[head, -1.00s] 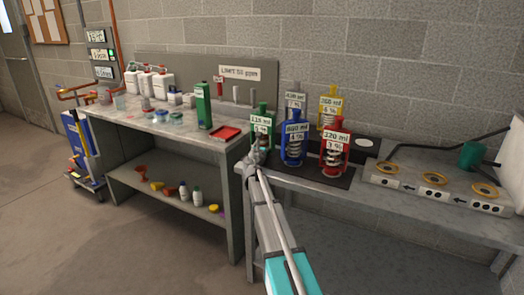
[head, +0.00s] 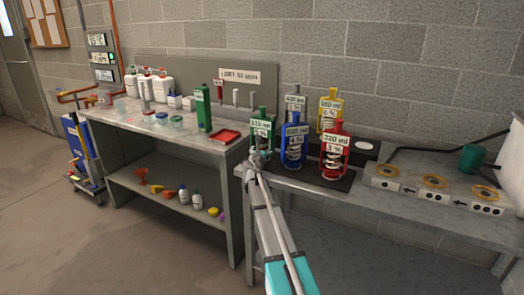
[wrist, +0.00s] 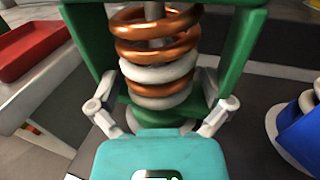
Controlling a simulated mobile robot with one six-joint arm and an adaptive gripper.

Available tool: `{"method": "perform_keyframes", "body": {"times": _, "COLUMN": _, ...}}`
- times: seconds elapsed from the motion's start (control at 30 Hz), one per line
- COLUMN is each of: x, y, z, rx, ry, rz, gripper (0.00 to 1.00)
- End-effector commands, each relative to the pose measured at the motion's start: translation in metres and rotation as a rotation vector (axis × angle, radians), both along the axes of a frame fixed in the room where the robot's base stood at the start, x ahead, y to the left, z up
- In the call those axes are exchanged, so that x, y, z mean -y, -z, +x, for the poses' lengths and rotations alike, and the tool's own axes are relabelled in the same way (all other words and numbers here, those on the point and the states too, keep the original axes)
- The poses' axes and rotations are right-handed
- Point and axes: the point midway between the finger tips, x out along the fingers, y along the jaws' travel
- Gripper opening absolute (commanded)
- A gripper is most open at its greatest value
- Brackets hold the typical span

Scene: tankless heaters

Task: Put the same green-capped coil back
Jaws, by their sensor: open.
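The green-capped coil (head: 263,120) stands upright at the left end of the dark mat (head: 345,180) on the right bench. Its label looks like 115 ml. In the wrist view its green frame (wrist: 235,45) and copper-and-white coil (wrist: 157,50) fill the upper middle. My gripper (head: 258,158) is at the coil's lower front. In the wrist view my gripper (wrist: 160,98) is open, with one finger on each side of the coil's lower part. I cannot tell whether the fingers touch it. The coil's underside is hidden.
Close to the right stand a blue coil (head: 293,145) and a red coil (head: 335,158). A grey coil (head: 294,100) and a yellow coil (head: 329,108) stand behind. A red tray (head: 225,136) lies on the left bench. A unit with yellow rings (head: 433,183) is at right.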

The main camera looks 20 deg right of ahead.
Motion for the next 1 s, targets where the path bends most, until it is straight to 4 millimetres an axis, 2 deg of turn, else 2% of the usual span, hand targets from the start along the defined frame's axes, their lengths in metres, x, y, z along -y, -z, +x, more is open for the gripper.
{"method": "perform_keyframes", "body": {"times": 0.23, "x": 0.000, "y": -0.003, "z": 0.000, "rx": 0.000, "ry": 0.000, "rz": 0.000, "gripper": 1.00}}
{"method": "perform_keyframes", "body": {"times": 0.37, "x": -0.006, "y": -0.002, "z": -0.009, "rx": 0.000, "ry": -0.001, "rz": 0.000, "gripper": 1.00}}
{"method": "perform_keyframes", "body": {"times": 1.0, "x": -0.061, "y": -0.002, "z": -0.086, "rx": 0.000, "ry": 0.000, "rz": 0.000, "gripper": 1.00}}
